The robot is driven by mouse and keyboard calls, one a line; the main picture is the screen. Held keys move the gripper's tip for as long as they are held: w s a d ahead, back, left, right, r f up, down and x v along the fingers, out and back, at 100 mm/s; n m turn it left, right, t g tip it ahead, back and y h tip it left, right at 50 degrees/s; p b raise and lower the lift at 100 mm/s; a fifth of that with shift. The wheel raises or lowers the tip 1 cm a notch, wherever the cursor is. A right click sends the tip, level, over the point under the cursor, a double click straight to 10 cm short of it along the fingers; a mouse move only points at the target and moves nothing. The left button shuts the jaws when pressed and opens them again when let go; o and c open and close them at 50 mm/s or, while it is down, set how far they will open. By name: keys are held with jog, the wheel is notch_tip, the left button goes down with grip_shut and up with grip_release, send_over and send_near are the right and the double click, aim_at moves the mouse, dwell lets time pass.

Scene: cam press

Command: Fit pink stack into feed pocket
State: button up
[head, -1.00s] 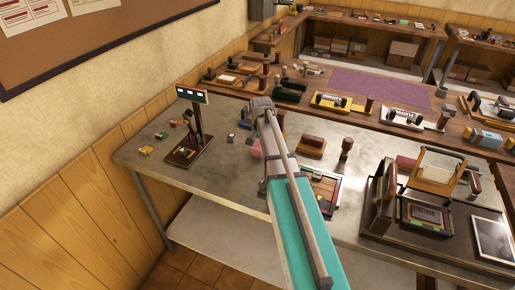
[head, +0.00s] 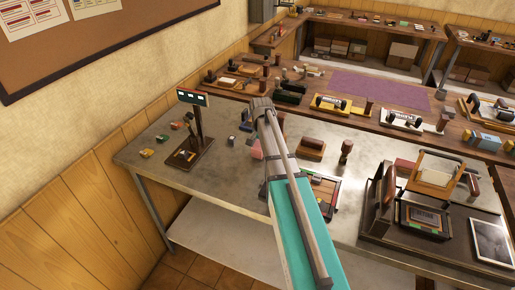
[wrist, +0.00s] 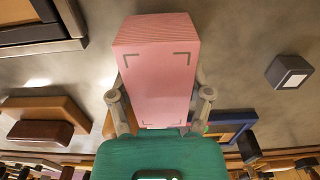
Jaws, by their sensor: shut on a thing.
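The pink stack (wrist: 158,75) is a tall pink block with dark corner marks, large in the middle of the wrist view. My gripper (wrist: 160,100) is shut on it, with one finger along each side. In the head view only a small part of the pink stack (head: 257,151) shows beside my arm, which hides the gripper and the rest. A dark press with a wooden frame (head: 437,168) stands at the right of the metal table. I cannot tell for certain which opening is the feed pocket.
A small grey block (wrist: 289,71) and a blue piece (wrist: 231,124) lie near the stack. A brown wooden block (head: 311,148) and a framed tray (head: 325,190) are right of my arm. A lamp-like stand (head: 196,130) is at the left of the metal table (head: 225,185).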

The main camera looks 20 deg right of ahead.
notch_tip(320, 180, up, 2)
jog(key=shift+p, duration=0.75)
jog(key=s+r+p, duration=0.9)
jog(key=s+r, duration=0.1)
jog(key=s, duration=0.4)
jog(key=shift+a+p, duration=0.4)
jog(key=shift+a, duration=0.05)
jog(key=shift+f, duration=0.15)
jog(key=shift+a, duration=0.1)
